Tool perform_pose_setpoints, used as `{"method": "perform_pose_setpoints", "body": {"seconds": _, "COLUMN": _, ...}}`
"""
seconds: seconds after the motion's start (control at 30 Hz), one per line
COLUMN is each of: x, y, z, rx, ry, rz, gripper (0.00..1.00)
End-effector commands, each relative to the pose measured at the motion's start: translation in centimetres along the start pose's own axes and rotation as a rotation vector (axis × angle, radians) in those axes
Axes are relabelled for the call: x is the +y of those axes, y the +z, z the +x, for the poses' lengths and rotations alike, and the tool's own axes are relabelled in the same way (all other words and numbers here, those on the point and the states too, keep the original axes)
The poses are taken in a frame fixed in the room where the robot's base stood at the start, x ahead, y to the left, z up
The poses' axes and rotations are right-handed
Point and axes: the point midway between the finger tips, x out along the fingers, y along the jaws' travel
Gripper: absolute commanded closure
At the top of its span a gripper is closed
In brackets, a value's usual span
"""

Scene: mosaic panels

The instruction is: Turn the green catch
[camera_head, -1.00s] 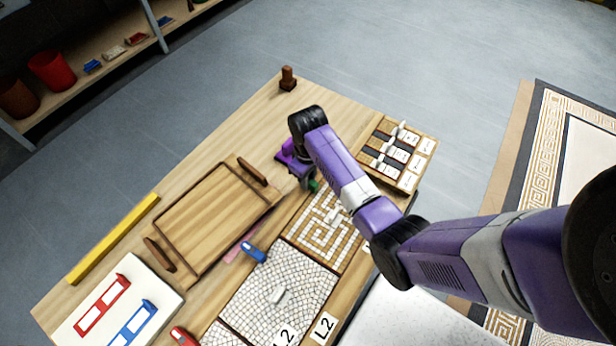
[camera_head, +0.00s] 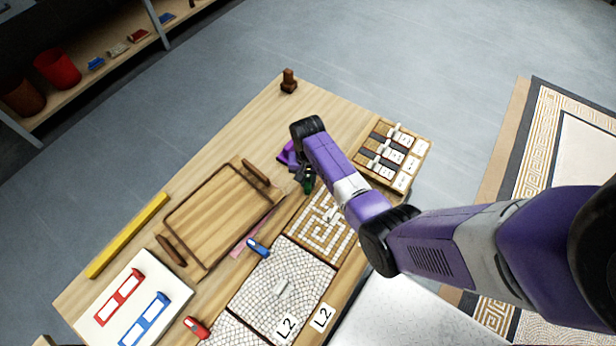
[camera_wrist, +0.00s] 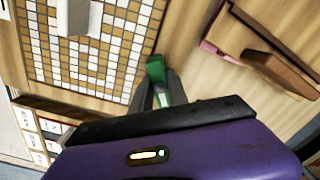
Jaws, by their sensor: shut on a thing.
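The green catch (camera_wrist: 156,70) shows in the wrist view between the fingers of my gripper (camera_wrist: 158,92), beside the corner of the maze-patterned mosaic panel (camera_wrist: 105,55). My gripper is shut on it; the fingers hide part of it. In the head view only a small dark green bit (camera_head: 308,187) shows beneath my wrist, at the upper left of the maze panel (camera_head: 322,222). Whether the catch is turned cannot be told.
A wooden tray (camera_head: 168,222) with raised handles stands left of my gripper. A blue piece (camera_head: 258,248) and a red piece (camera_head: 196,327) lie near the pale cobbled panel (camera_head: 262,294). A rack of levers (camera_head: 402,178) stands at the right, and a brown peg (camera_head: 289,81) at the far corner.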

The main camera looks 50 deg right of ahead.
Motion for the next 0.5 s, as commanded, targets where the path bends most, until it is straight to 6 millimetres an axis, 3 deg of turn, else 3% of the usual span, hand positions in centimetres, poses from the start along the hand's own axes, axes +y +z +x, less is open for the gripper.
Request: {"method": "perform_pose_setpoints", "body": {"seconds": 0.5, "x": -0.10, "y": -0.09, "z": -0.16, "rx": 0.002, "ry": -0.002, "rz": 0.420, "gripper": 1.00}}
